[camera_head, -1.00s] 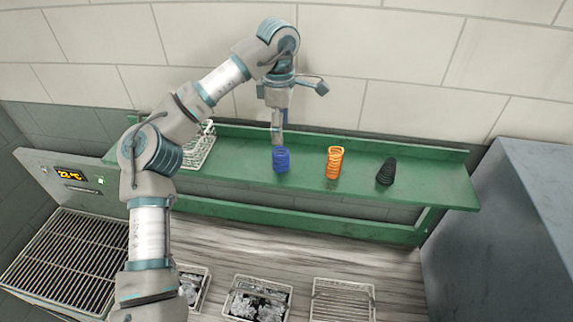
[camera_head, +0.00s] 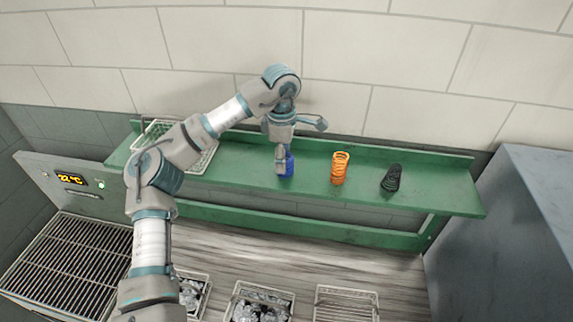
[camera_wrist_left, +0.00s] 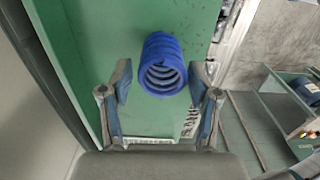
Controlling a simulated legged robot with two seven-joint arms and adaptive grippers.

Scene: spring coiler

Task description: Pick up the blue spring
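The blue spring (camera_head: 289,166) stands on the green shelf (camera_head: 435,189), partly hidden behind my left gripper (camera_head: 281,163) in the head view. In the left wrist view the blue spring (camera_wrist_left: 162,65) sits between and just beyond the two fingertips of my left gripper (camera_wrist_left: 160,82). The fingers are spread apart with a gap on each side of the spring, and they hold nothing. My right gripper is not in view.
An orange spring (camera_head: 340,168) and a black spring (camera_head: 391,178) stand to the right on the shelf. A wire basket (camera_head: 205,160) is at the shelf's left. Wire baskets (camera_head: 258,302) sit below, and a grey cabinet (camera_head: 520,220) stands at right.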

